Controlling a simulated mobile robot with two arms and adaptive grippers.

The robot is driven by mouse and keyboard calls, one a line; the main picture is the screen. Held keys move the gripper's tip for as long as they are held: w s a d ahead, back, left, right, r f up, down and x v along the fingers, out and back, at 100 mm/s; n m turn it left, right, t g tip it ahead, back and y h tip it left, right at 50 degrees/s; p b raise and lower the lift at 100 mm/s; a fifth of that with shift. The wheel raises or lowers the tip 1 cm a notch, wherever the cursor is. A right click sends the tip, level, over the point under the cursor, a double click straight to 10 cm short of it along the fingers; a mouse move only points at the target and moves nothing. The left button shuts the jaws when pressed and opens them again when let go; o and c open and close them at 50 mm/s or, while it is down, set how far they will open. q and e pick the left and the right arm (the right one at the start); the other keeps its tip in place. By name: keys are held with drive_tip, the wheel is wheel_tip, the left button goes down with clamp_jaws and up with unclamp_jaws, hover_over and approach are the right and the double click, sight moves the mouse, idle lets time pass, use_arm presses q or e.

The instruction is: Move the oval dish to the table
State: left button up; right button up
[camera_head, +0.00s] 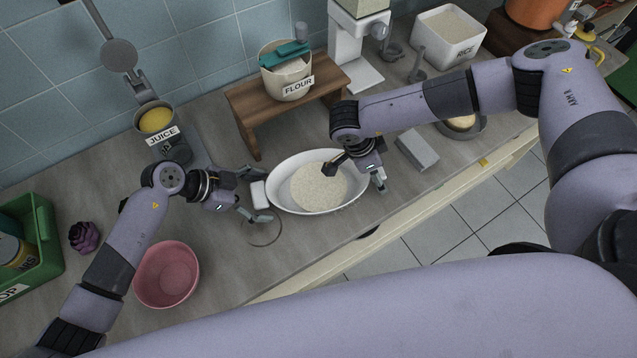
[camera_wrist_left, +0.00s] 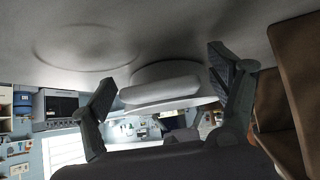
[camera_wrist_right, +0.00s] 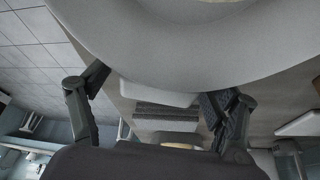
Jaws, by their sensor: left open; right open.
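The white oval dish (camera_head: 281,190) stands on the grey counter, with a pale grainy filling (camera_head: 320,187) inside. My left gripper (camera_head: 258,195) is open at the dish's left end, its fingers on either side of a white block-like handle. In the left wrist view this handle (camera_wrist_left: 160,90) shows between the spread fingers. My right gripper (camera_head: 356,178) is open over the dish's right end. In the right wrist view the dish wall (camera_wrist_right: 200,65) fills the top, with a white handle (camera_wrist_right: 155,93) between the fingers. My right wrist hides part of the dish's right end.
A pink bowl (camera_head: 167,274) and purple object (camera_head: 84,237) stand left, near a green crate (camera_head: 45,238). A wooden stand (camera_head: 244,104) with a flour tub (camera_head: 287,70) is behind the dish. A grey block (camera_head: 417,150) lies right. The counter's front edge is close.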

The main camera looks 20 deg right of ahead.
use_arm(q)
clamp_jaws()
use_arm(e)
clamp_jaws()
idle(0.6)
use_arm(q)
drive_tip(key=shift+r, duration=0.1)
